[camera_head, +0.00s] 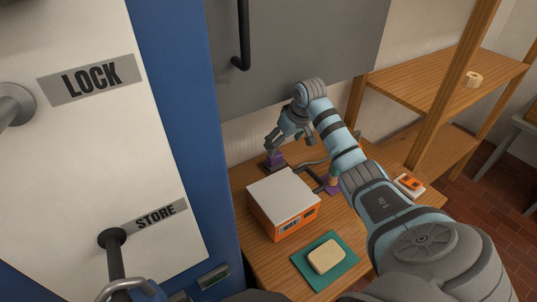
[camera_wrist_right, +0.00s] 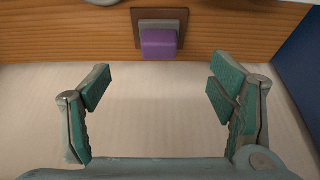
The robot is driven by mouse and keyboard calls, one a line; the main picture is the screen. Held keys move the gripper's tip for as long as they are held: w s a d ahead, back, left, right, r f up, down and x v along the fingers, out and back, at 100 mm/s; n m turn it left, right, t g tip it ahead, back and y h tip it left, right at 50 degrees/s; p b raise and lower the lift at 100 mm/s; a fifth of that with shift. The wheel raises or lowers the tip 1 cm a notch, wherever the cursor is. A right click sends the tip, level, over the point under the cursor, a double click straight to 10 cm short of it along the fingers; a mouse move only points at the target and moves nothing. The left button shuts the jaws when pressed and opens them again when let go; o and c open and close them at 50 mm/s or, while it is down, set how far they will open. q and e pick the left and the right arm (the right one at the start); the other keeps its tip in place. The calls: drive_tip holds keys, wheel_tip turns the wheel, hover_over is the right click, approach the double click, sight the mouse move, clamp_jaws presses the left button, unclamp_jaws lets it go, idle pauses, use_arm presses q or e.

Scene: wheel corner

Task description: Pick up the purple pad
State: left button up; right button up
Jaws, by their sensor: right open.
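The purple pad (camera_head: 275,156) stands on a small dark square base at the back left of the wooden bench. In the right wrist view the purple pad (camera_wrist_right: 159,43) is at the top centre, beyond the fingertips. My right gripper (camera_head: 287,138) is above and close to it in the head view. In the wrist view my right gripper (camera_wrist_right: 160,90) has its two green-padded fingers wide apart, with nothing between them. The pad is apart from both fingers.
An orange box with a white top (camera_head: 284,203) stands on the bench (camera_head: 262,262) just in front. A green mat (camera_head: 314,276) holds a cream block (camera_head: 327,257). Another purple item (camera_head: 332,187) is partly behind my right arm. A grey cabinet (camera_head: 300,45) hangs above.

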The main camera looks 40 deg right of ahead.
sight(278, 157)
drive_tip(key=b+x, duration=0.4)
drive_tip(key=x, duration=0.7)
drive_tip(key=shift+f, duration=0.1)
drive_tip(key=shift+s, duration=0.1)
drive_tip(key=shift+c, duration=0.9)
drive_tip(key=c, duration=1.2)
